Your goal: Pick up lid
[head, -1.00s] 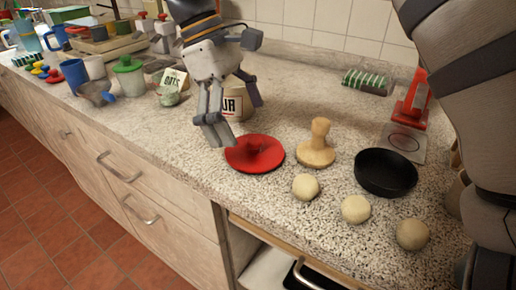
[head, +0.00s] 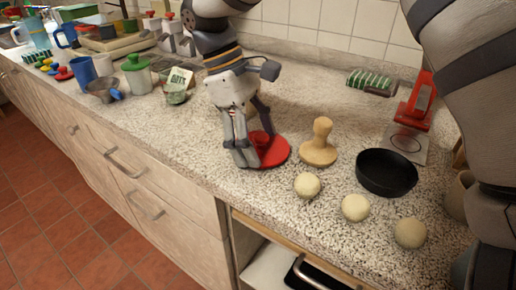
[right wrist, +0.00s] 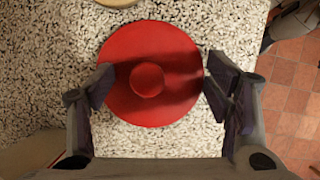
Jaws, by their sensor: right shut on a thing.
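The red round lid (head: 275,155) with a raised knob lies on the speckled counter in the head view. It also fills the middle of the right wrist view (right wrist: 150,110). My right gripper (head: 254,147) is down at the lid, its fingers partly covering the lid's left side. The lid still appears to be at counter height. My left gripper is not in view.
A wooden press (head: 319,144) stands right of the lid, with a black pan (head: 386,173) beyond it. Pale dough balls (head: 307,186) lie along the front. A green-lidded jar (head: 136,75) and cups stand to the left. The counter's front edge is close to the lid.

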